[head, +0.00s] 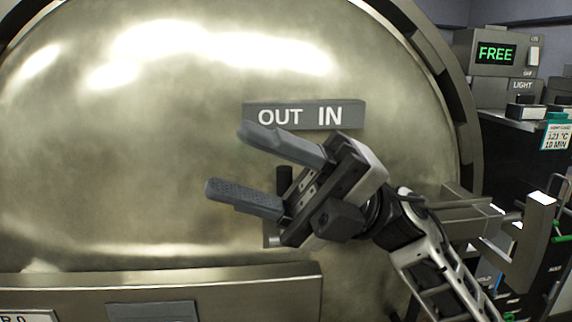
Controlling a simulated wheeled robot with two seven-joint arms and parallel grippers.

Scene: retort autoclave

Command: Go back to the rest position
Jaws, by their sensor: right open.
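My right gripper (245,174) is in the middle of the head view, in front of the large rounded metal autoclave door (120,150). Its two grey fingers are spread apart and point left, with nothing between them. The upper finger overlaps the lower left edge of a grey plate marked "OUT IN" (345,115) on the door. A short dark post (285,180) shows behind the gripper, partly hidden. I cannot tell whether the gripper touches the door or the plate. My right arm comes in from the lower right. My left gripper is not in view.
A control box with a green "FREE" display (495,54) stands at the upper right. Below it hangs a card reading 121 °C, 10 MIN (557,136). Metal brackets (535,225) and pipes crowd the lower right. A metal ledge (200,285) runs along the bottom left.

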